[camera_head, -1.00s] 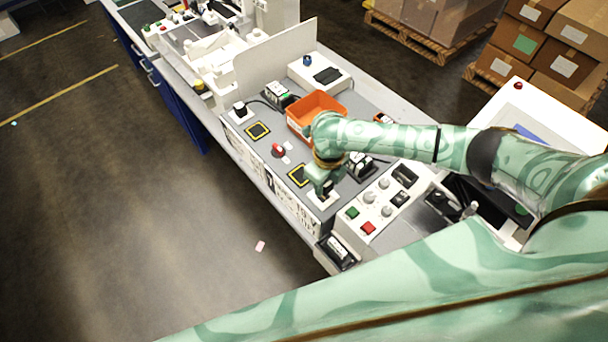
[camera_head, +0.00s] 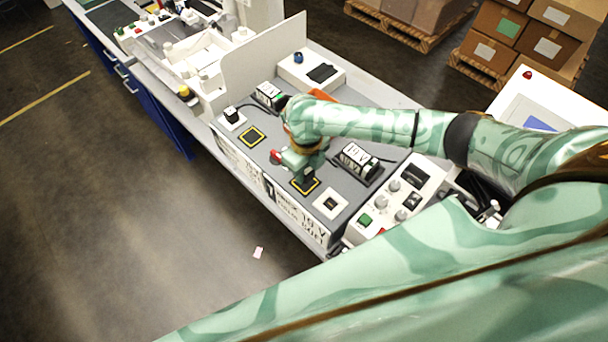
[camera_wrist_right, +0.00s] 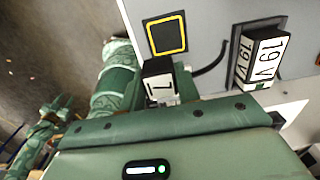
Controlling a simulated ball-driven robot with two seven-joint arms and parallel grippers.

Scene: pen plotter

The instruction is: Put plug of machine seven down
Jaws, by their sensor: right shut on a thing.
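My right gripper (camera_head: 304,176) is shut on the plug of machine seven, a black block with a white label marked 7. The plug (camera_wrist_right: 159,84) shows between the fingers in the right wrist view. A dark pad with a yellow border (camera_head: 313,186) lies under the gripper in the head view; the pad (camera_wrist_right: 167,33) shows just beyond the plug in the wrist view. I cannot tell whether the plug touches it. The white socket plate (camera_head: 331,204) beside the pad is empty.
A black 19 V power brick (camera_head: 357,160) with a cord sits right of the gripper. A red knob (camera_head: 276,157) is close on the left. Another yellow-bordered pad (camera_head: 252,136) and a plugged socket (camera_head: 232,117) lie farther left. A control box (camera_head: 398,196) stands at the right.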

